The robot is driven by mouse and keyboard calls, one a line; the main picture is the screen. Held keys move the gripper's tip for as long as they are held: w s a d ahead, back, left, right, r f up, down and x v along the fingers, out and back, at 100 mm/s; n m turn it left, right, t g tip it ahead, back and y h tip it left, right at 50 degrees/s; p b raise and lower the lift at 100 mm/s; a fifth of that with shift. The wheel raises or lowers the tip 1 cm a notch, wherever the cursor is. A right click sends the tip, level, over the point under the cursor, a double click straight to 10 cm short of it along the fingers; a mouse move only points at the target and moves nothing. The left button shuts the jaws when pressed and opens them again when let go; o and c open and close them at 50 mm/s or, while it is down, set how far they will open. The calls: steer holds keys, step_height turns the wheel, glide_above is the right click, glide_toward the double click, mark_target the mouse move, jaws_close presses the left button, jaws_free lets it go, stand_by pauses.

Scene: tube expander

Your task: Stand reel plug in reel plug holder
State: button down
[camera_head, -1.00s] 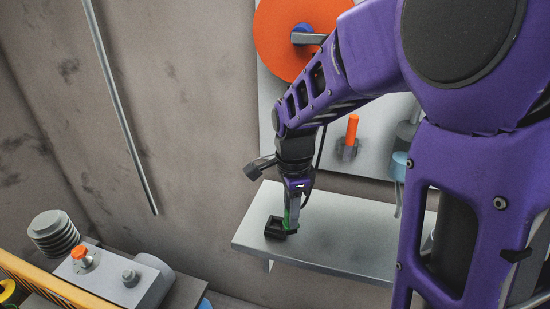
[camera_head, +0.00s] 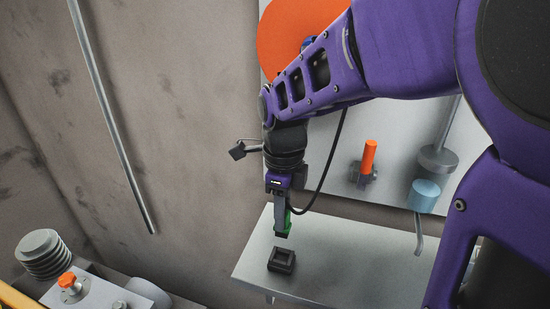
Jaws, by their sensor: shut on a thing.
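My gripper (camera_head: 281,225) points down above the shelf and is shut on a small green and dark piece (camera_head: 288,224), which I take to be the reel plug. Only part of this piece shows beside the jaws. The reel plug holder (camera_head: 281,262) looks like a small black square box with an open top, standing on the grey shelf. The gripper tip is just above and slightly behind the holder in the picture, with a small gap between them. The exact height and the plug's tilt cannot be told.
The grey shelf (camera_head: 335,262) is clear right of the holder. Behind it, a wall panel carries an orange reel (camera_head: 285,35), an orange peg (camera_head: 369,155) in a bracket and a light-blue cylinder (camera_head: 424,195). A machine with an orange knob (camera_head: 68,280) stands lower left.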

steer(key=shift+f+b, duration=2.2)
steer(key=shift+f, duration=0.95)
steer(key=shift+f+b, duration=0.8)
steer(key=shift+f, duration=0.55)
steer(key=c, duration=0.5)
jaws_free()
steer(key=shift+r, duration=0.1)
steer(key=shift+r+p, duration=2.8)
steer(key=shift+r, duration=0.55)
steer(key=shift+r+p, duration=0.3)
steer(key=shift+r, duration=0.8)
